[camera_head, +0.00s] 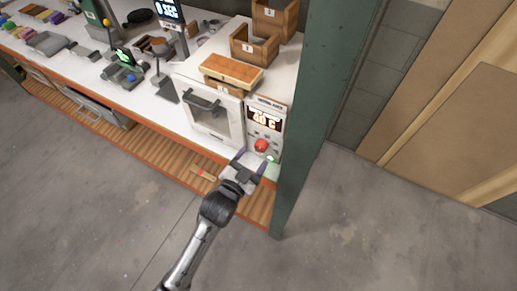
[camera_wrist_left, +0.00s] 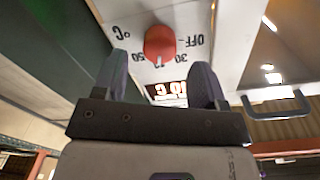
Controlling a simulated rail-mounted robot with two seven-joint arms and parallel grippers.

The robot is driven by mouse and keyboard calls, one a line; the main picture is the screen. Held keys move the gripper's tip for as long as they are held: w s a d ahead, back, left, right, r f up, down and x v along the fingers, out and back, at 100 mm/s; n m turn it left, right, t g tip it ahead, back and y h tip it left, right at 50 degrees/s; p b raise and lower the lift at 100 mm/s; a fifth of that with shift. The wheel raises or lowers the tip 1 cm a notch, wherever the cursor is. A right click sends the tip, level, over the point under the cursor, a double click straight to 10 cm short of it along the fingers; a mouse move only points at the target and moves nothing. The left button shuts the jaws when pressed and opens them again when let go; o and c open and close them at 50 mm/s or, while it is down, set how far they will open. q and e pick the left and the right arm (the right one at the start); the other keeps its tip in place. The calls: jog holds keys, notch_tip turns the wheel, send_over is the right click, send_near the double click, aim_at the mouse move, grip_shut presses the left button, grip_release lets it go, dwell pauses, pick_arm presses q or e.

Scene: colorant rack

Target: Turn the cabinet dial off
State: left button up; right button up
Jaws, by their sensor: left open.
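The red cabinet dial (camera_head: 261,145) is on the front panel of the white cabinet (camera_head: 213,111), below a lit display (camera_head: 264,119) that reads about 40 C. My left gripper (camera_head: 254,160) is open in front of the panel, its fingers pointing at the dial from just below. In the left wrist view the dial (camera_wrist_left: 160,43) shows upside down, ahead of and between the two open fingers, with a gap on each side. Marks "OFF", "30", "50" and "°C" surround it. My right gripper is not in view.
A green post (camera_head: 318,100) stands close to the right of the panel. The cabinet door's handle (camera_wrist_left: 275,95) sticks out beside the panel. Wooden boxes (camera_head: 254,45) stand on the white counter. A slatted shelf (camera_head: 160,148) runs below, and the floor in front is clear.

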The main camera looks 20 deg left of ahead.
aim_at(259, 149)
pick_arm(q)
jog(key=shift+w+d, duration=0.15)
jog(key=shift+w, duration=0.8)
jog(key=shift+w+d, duration=0.1)
jog(key=shift+w, duration=0.8)
jog(key=c, duration=0.9)
